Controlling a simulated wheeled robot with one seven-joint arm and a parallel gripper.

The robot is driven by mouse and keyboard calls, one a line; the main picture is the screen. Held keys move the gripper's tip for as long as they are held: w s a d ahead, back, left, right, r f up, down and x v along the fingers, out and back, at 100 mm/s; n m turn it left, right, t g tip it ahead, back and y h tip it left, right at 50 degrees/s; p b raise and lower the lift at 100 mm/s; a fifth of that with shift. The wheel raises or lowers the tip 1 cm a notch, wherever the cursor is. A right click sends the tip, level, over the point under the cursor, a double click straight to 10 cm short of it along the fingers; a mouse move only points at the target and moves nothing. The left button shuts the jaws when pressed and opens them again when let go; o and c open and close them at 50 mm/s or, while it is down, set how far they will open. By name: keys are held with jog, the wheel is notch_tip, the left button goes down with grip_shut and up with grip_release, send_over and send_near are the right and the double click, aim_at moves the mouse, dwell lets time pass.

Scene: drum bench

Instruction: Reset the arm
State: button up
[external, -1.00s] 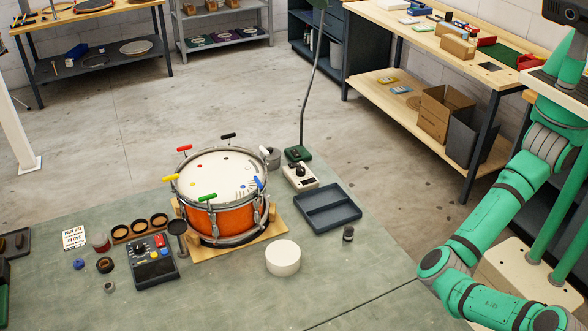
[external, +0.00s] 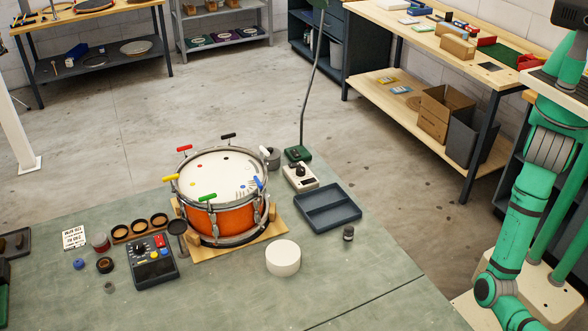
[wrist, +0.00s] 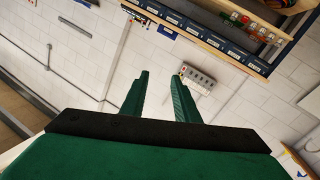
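My green arm stands at the right edge of the external view, folded down beside the bench, and its end runs out of the bottom of that picture. My gripper (wrist: 160,98) shows in the wrist view as two dark green fingers, spread apart with nothing between them. Behind the fingers are a white tiled wall and a shelf, so the gripper points away from the bench top. The orange drum (external: 222,218) sits on its wooden base on the green bench mat (external: 350,290), well left of my arm.
A blue-grey divided tray (external: 328,207), a white round pad (external: 283,258) and a black control box (external: 152,262) lie around the drum. A thin-necked lamp stands behind them. A wooden side table (external: 440,40) with boxes is at the back right. The mat's front right is clear.

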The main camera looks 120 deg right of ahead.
jog(key=s+d+f+h, duration=0.1)
jog(key=s+d+f, duration=0.55)
jog(key=f, duration=0.35)
jog(key=s+d+f+h, duration=0.1)
jog(key=s+d+f, duration=0.5)
jog(key=f, duration=0.4)
jog(key=w+d+m+t+h, duration=0.35)
jog(key=d+m, duration=0.25)
jog(key=d, duration=1)
jog(key=w+d+m+t+h, duration=0.2)
jog(key=d+m+t+h, duration=0.3)
jog(key=d, duration=1.1)
jog(key=s+d+r+m+h, duration=0.2)
jog(key=d+r, duration=0.1)
jog(key=d, duration=0.5)
jog(key=s+d+r+m+t+h, duration=0.1)
jog(key=s+d+r+m+h, duration=0.1)
jog(key=d, duration=0.6)
jog(key=s+d+r+m+h, duration=0.2)
jog(key=s+d+r+m, duration=0.1)
jog(key=d, duration=0.5)
jog(key=shift+s+r+t, duration=0.35)
jog(key=shift+s+r, duration=0.15)
jog(key=shift+r, duration=0.15)
